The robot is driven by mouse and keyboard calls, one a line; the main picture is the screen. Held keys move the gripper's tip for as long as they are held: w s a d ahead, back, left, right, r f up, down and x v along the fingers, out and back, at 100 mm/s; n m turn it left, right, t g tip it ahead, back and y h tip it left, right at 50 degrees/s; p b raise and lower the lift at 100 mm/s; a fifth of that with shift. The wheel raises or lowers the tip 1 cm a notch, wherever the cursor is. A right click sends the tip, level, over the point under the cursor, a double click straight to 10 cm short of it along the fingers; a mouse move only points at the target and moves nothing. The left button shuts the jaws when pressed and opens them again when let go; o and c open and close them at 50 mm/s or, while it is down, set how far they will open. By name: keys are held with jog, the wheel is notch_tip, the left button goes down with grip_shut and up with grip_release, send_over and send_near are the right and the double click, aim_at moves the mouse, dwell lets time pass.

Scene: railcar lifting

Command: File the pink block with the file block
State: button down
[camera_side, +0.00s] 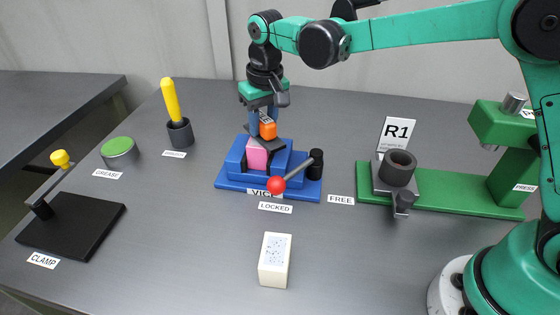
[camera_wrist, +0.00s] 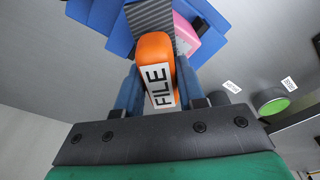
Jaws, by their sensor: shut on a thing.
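My gripper (camera_side: 264,122) is shut on the orange handle of the file block (camera_side: 268,130). In the wrist view, the file block (camera_wrist: 155,50) carries a FILE label between my blue fingers, with a grey ridged plate at its far end. The pink block (camera_side: 257,154) sits between the jaws of the blue vice (camera_side: 232,162). The file's dark plate is just above the pink block and partly overlaps its top in the side view; I cannot tell whether they touch. In the wrist view, the pink block (camera_wrist: 189,36) shows right beside the plate.
The vice lever's red ball (camera_side: 276,185) is by the LOCKED label. A white block (camera_side: 275,260) stands in front. A clamp (camera_side: 70,228), green-topped grease tin (camera_side: 119,151) and yellow-handled tool (camera_side: 171,100) are left. A green press (camera_side: 505,150) and grey cup (camera_side: 398,168) are right.

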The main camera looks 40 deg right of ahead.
aim_at(270, 119)
jog(key=shift+s+d, duration=0.35)
jog(key=shift+s, duration=0.25)
jog(key=shift+w+a, duration=1.4)
jog(key=shift+s+d+r, duration=0.1)
jog(key=shift+s+d, duration=1.3)
jog(key=shift+s, duration=0.05)
jog(key=shift+r, duration=4)
